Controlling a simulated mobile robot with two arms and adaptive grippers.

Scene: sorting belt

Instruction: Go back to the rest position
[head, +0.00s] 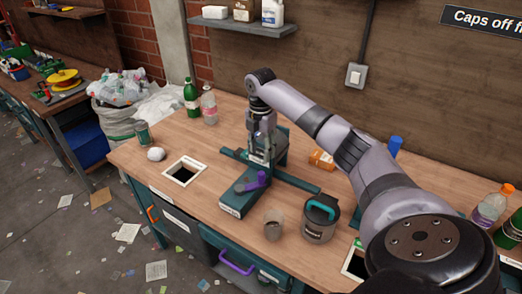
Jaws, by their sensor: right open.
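My right arm reaches in from the lower right across the wooden workbench (205,230). My right gripper (261,158) points down, with its fingers at the teal bench fixture (233,207). The gripper is open, and I see nothing held in it. A purple part (258,179) on the fixture is just below the fingers. I cannot tell whether the fingers touch the fixture. My left gripper is not in view.
A green bottle (191,97), a clear bottle (209,107), a can (142,133) and a white lump (156,154) stand left of my gripper. A glass (273,226) and a lidded grey pot (319,222) stand in front. A shelf (240,25) hangs behind.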

